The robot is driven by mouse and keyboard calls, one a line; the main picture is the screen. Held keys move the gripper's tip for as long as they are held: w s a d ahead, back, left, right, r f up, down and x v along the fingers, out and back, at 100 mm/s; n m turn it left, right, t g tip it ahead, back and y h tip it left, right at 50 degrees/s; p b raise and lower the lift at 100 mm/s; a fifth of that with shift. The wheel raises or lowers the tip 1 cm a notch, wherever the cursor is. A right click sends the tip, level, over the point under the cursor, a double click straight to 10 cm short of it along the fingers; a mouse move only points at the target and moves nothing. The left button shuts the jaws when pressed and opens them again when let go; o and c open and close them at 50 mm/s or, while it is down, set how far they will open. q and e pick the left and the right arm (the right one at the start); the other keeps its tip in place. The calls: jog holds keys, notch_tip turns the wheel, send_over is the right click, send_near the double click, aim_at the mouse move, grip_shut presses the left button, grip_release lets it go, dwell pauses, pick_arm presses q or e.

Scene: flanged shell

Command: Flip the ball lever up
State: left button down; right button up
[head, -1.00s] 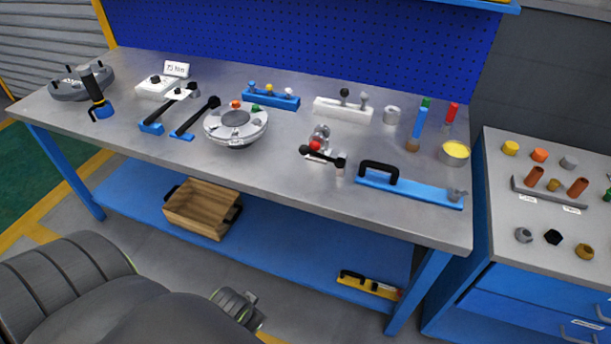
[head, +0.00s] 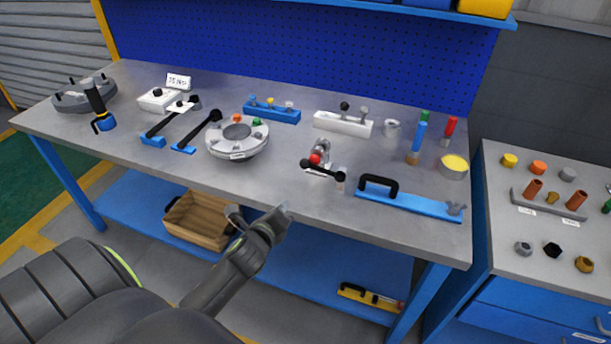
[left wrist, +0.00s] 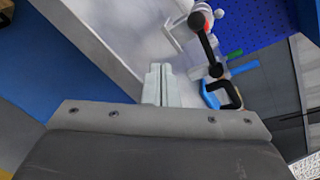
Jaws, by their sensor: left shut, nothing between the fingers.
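The ball lever (head: 325,167) is a black bar with black ball ends, lying low and nearly flat across a small metal mount (head: 320,150) with a red ball, near the bench's front middle. It also shows in the left wrist view (left wrist: 205,42), up and right of my fingers. My left gripper (head: 284,209) is in front of the bench's front edge, below and left of the lever and apart from it. Its fingertips (left wrist: 158,84) are together and empty. My right gripper is in neither view.
A round flanged shell (head: 237,150) stands left of the lever. A blue plate with a black handle (head: 409,201) lies to its right. The bench's front edge (head: 300,213) is close to my left gripper. Bare bench top lies between shell and lever.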

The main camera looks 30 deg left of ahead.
pick_arm(q)
jog(key=w+m, duration=0.1)
jog(key=w+r+m+t, duration=0.1)
jog(key=m, duration=0.1)
jog(key=w+m+t+h, duration=0.1)
jog(key=m, duration=0.1)
jog(key=shift+w+d+r, duration=0.1)
jog(key=shift+d+r, duration=0.05)
jog(key=shift+r, duration=0.2)
jog(key=shift+w, duration=0.1)
jog(key=x, duration=0.9)
jog(key=shift+w+f+b, duration=0.1)
jog(key=shift+w+b, duration=0.2)
jog(key=shift+w, duration=0.1)
